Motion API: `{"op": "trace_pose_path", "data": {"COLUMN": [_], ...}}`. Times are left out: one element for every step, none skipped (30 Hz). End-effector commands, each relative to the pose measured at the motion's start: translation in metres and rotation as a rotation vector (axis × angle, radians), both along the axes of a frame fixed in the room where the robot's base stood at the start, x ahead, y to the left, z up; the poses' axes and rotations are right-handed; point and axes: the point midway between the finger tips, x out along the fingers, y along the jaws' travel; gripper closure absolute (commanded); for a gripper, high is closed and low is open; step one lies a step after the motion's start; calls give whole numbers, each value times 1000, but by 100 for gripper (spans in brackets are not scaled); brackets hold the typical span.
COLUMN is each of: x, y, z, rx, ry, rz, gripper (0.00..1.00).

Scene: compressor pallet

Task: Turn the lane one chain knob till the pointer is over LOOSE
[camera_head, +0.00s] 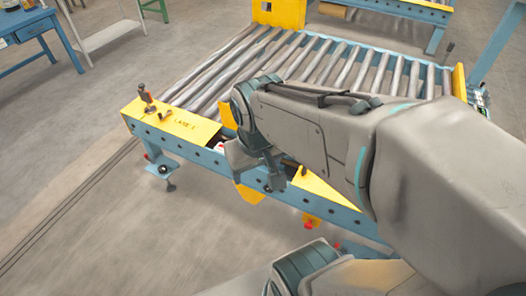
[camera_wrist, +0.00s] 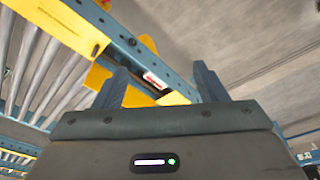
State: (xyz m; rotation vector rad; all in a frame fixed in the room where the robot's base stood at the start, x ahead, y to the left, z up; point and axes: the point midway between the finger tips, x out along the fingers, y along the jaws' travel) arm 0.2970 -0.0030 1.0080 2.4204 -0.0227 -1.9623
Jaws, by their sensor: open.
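The lane one conveyor shows its LANE 1 mark on a yellow plate (camera_head: 185,124) at its near left corner. A small brass-coloured fitting (camera_head: 165,115) and an orange-brown upright fitting (camera_head: 147,97) stand there. I cannot tell whether either is the chain knob, and I can read no pointer or LOOSE mark. My gripper (camera_wrist: 160,76) is open and empty in the wrist view, its two dark fingers apart. Beyond and between them lies the blue side rail (camera_wrist: 130,50) with a red and white label (camera_wrist: 154,79). In the head view my arm hides part of the rail.
Bare rollers (camera_head: 325,62) fill the conveyor bed. Yellow pieces (camera_head: 249,194) project below the rail, and a red-tipped part (camera_head: 308,225) hangs lower right. A blue table (camera_head: 40,30) stands at far left. The floor at front left is clear.

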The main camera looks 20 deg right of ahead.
Motion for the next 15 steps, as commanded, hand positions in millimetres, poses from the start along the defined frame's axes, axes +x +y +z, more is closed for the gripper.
{"op": "trace_pose_path", "data": {"x": [1,2,3,4,5,6,7,8,10,12,13,15,17,19,22], "y": [-1,-2,-5,-9,-13,-18,-23,-27,-33,-37,-41,-47,-50,-54,-58], "z": [-19,-28,-42,-53,-65,-81,-92,-104,-118,-129,-139,-153,-163,-174,-187], "rx": [-23,-42,-72,-98,-126,-165,-196,-227,-269,-301,-333,-378,-410,-444,-489], "ry": [39,63,103,135,170,217,254,288,334,369,402,446,479,510,550], "rz": [27,50,74,92,113,140,162,185,215,240,265,300,326,354,390], "gripper": [34,34,34,34,34,34,34,34,34,34,34,34,34,34,34]}}
